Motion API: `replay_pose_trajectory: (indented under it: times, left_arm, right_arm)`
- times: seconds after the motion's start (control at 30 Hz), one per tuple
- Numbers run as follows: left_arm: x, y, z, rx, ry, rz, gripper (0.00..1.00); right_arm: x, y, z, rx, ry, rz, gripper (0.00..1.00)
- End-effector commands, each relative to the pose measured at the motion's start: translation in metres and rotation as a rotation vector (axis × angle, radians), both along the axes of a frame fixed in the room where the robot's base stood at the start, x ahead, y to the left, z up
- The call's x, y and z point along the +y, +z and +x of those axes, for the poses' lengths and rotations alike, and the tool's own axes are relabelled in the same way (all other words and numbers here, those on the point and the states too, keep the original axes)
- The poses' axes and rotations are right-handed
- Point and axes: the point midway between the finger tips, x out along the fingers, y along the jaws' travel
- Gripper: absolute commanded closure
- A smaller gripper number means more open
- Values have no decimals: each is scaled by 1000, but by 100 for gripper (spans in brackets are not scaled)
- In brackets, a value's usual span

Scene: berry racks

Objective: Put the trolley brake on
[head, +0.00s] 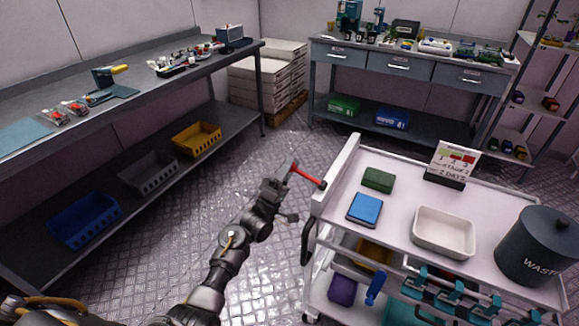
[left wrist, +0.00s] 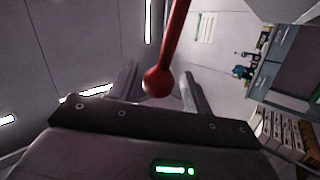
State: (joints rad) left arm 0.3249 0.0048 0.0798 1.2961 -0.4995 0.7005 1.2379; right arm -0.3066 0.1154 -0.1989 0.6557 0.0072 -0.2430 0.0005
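The trolley (head: 400,210) is white with a raised end panel and stands at the right in the head view. A red brake lever (head: 308,177) sticks out from its left end, slanting up and left. My left gripper (head: 290,192) is beside the lever's free end. In the left wrist view, the lever's red shaft and round knob (left wrist: 157,81) appear between or just in front of the fingers of my left gripper (left wrist: 158,90). The fingers stand apart with visible gaps beside the knob. Contact cannot be told. My right gripper is not in view.
On the trolley are a blue box (head: 365,209), a green block (head: 378,179), a white tray (head: 443,250), a sign (head: 452,162) and a waste bin (head: 535,260). A long bench (head: 130,80) runs along the left. Open floor (head: 240,150) lies between bench and trolley.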

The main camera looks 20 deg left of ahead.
Motion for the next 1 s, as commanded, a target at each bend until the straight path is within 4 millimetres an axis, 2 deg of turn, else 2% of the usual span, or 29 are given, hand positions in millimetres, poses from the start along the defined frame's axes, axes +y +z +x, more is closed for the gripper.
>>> replay_pose_trajectory:
  times: [0.27, 0.53, 0.7, 1.0]
  left_arm:
    - [2, -4, -3, -1, 2, 1, 51]
    - [16, -39, -35, 1, 2, 2, 51]
    - [26, -60, -56, 1, 0, 2, 51]
    - [33, -74, -71, -1, 0, 0, 51]
  right_arm:
    - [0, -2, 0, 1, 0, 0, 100]
    - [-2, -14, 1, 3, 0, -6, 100]
    - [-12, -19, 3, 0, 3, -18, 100]
    - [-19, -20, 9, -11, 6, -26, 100]
